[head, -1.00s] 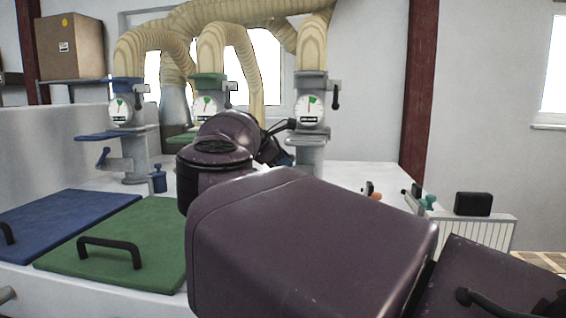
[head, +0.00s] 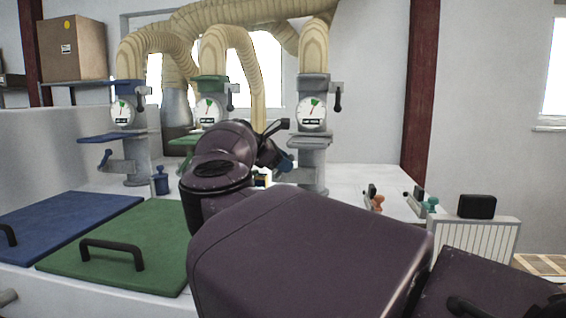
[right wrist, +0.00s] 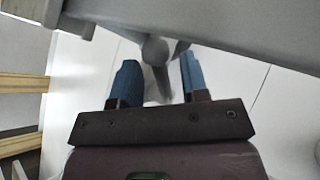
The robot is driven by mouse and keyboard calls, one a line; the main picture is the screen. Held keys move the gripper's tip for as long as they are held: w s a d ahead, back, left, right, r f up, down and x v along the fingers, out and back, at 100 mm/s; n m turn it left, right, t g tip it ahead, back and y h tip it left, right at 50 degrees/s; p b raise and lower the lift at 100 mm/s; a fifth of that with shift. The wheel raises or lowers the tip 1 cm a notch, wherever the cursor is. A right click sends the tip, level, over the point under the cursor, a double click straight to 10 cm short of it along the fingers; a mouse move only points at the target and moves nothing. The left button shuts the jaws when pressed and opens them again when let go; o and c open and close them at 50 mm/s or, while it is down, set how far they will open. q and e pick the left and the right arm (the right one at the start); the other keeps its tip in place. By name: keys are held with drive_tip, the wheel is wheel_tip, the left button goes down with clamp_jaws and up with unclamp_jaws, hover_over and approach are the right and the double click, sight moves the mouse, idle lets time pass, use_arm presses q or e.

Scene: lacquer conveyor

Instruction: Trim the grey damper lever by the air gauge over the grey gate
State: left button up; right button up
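The grey station's air gauge (head: 311,112) is a white dial with a green sector, mounted on a grey column (head: 313,150); its needle is too small to read surely. My right gripper (head: 284,162) is beside this column at its left, largely hidden by my own arm. In the right wrist view the gripper (right wrist: 157,85) has two blue fingers standing apart. The rounded grey end of the damper lever (right wrist: 155,52) shows between them; contact cannot be told. The grey gate (right wrist: 210,30) appears as a broad grey slab above the fingers. My left gripper is out of view.
Blue (head: 123,112) and green (head: 208,110) gauges stand on similar columns to the left. Blue (head: 60,222) and green (head: 130,235) lids with black handles lie in front. Small clamps (head: 374,198) and a white ribbed rack (head: 475,238) are at right.

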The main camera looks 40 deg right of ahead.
drive_tip(key=b+v, duration=0.2)
drive_tip(key=v, duration=0.9)
drive_tip(key=shift+d, duration=0.1)
drive_tip(key=shift+s+f, duration=0.1)
drive_tip(key=shift+f, duration=0.05)
idle(0.3)
